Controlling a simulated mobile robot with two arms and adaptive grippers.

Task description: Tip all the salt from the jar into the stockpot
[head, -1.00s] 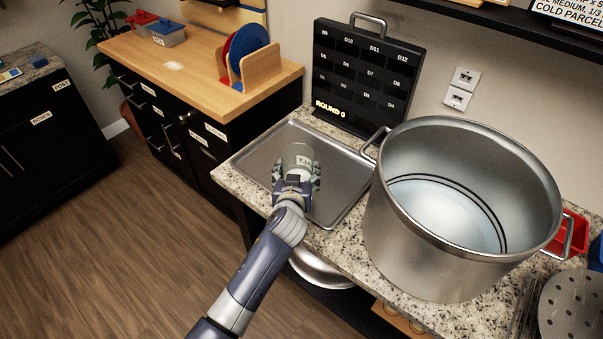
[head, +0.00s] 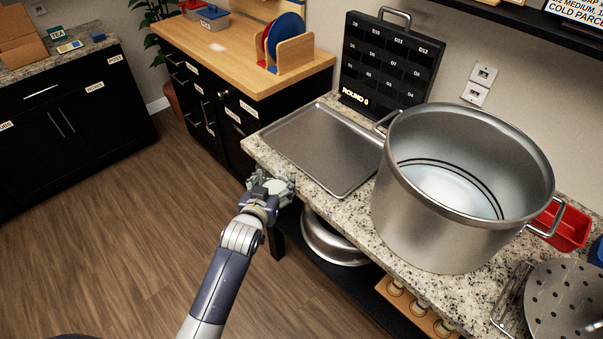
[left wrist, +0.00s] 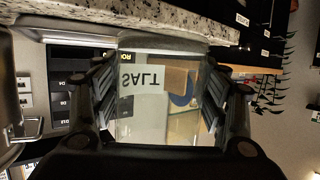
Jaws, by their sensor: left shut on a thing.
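The salt jar (left wrist: 150,120) is clear with a white SALT label, held between the fingers of my left gripper in the left wrist view. My left gripper (head: 272,186) is shut on it, in front of the counter's left front edge in the head view, where the gripper hides most or all of the jar. The stockpot (head: 425,228) is a large open steel pot standing on the granite counter, to the right of my gripper. A pale bottom with dark rings shows inside it. My right gripper is not in view.
An empty metal tray (head: 325,145) lies on the counter left of the pot. A black board (head: 390,70) stands behind it. A red bin (head: 570,228) and a perforated steel disc (head: 565,300) are right of the pot. Open floor lies to the left.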

